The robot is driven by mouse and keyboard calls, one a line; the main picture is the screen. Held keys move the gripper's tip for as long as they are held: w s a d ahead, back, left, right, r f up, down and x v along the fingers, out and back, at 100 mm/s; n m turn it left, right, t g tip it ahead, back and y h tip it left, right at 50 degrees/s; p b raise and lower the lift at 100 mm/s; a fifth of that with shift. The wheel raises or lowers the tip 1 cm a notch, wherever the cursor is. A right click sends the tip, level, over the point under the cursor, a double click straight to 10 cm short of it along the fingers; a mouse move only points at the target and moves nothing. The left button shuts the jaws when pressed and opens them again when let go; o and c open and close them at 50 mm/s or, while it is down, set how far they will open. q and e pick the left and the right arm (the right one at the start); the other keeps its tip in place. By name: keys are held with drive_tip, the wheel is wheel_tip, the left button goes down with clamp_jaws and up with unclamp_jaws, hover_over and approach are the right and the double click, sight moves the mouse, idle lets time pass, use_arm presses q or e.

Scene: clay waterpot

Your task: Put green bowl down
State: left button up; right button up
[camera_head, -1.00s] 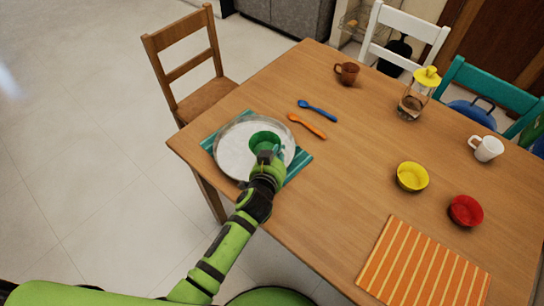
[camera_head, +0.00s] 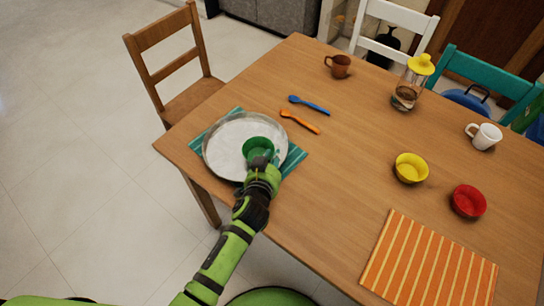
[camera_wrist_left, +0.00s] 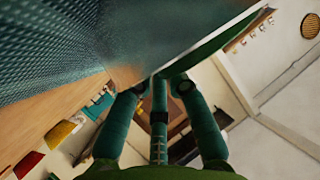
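The green bowl (camera_head: 258,146) is over the near right part of the round white plate (camera_head: 222,150). I cannot tell if it touches the plate. The plate lies on a teal striped placemat (camera_head: 296,156). My left gripper (camera_head: 265,162) is at the near rim of the bowl and appears shut on it. In the left wrist view the fingers (camera_wrist_left: 160,85) meet the edge of a green surface, likely the bowl. The fingers hide part of the bowl's near side. My right gripper is in neither view.
An orange spoon (camera_head: 300,122) and a blue spoon (camera_head: 309,105) lie beyond the plate. A brown mug (camera_head: 338,66), yellow bowl (camera_head: 410,168), red bowl (camera_head: 468,201), white mug (camera_head: 484,135) and yellow-lidded jar (camera_head: 410,85) stand farther off. An orange striped placemat (camera_head: 428,262) lies at right.

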use_arm(q)
drive_tip(key=shift+r, duration=0.1)
drive_tip(key=shift+r+p, duration=0.3)
drive_tip(key=shift+p, duration=0.05)
drive_tip(key=v, duration=1.2)
drive_tip(key=shift+s+f, duration=0.1)
drive_tip(key=shift+f, duration=0.1)
